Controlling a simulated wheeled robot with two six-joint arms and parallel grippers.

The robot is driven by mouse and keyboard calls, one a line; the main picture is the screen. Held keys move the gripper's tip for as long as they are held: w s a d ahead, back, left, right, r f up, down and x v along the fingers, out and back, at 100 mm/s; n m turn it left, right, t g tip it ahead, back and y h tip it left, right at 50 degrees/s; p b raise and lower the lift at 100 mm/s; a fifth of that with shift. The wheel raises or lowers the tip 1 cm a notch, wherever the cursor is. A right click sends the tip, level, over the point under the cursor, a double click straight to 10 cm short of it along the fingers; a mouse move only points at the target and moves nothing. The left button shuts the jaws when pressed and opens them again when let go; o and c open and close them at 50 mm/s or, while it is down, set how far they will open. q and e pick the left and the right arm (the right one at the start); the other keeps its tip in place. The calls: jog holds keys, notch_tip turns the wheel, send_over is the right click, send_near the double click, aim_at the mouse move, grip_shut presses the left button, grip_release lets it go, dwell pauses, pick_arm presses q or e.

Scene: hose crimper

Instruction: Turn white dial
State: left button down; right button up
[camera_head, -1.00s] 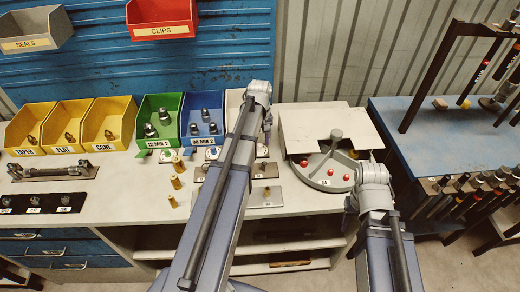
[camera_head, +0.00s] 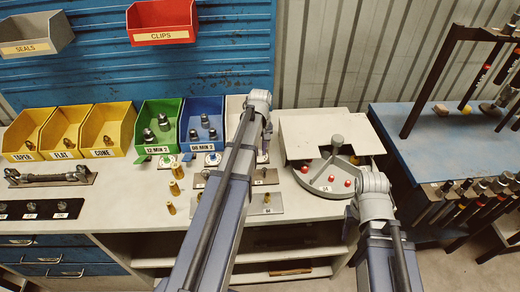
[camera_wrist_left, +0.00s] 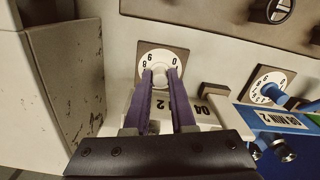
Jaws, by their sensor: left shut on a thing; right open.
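The white dial (camera_wrist_left: 158,58) shows in the left wrist view, a numbered white face on a brown square plate. A pale round knob (camera_wrist_left: 160,75) stands at its middle. My left gripper (camera_wrist_left: 161,82) has its two purple fingers shut on this knob, and they cover part of the face. In the head view my left gripper (camera_head: 265,149) points down in front of a white bin, and my arm hides much of the dial area. My right gripper (camera_head: 352,212) is partly hidden by its own arm, at the bench's right front, apart from the dial.
The blue bin (camera_head: 203,120) and green bin (camera_head: 155,127) stand left of the white one. A dial with a blue knob (camera_wrist_left: 268,90) is close beside my left gripper. A round grey tray with red balls (camera_head: 325,178) lies to the right. Brass fittings (camera_head: 175,188) stand on the bench.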

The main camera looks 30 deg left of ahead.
aim_at(260, 151)
pick_arm(q)
jog(key=shift+m, duration=3)
jog(key=c, duration=0.8)
grip_release()
jog(key=shift+o, duration=0.2)
notch_tip(260, 151, up, 8)
jog(key=p, duration=0.8)
jog(key=shift+f, duration=0.1)
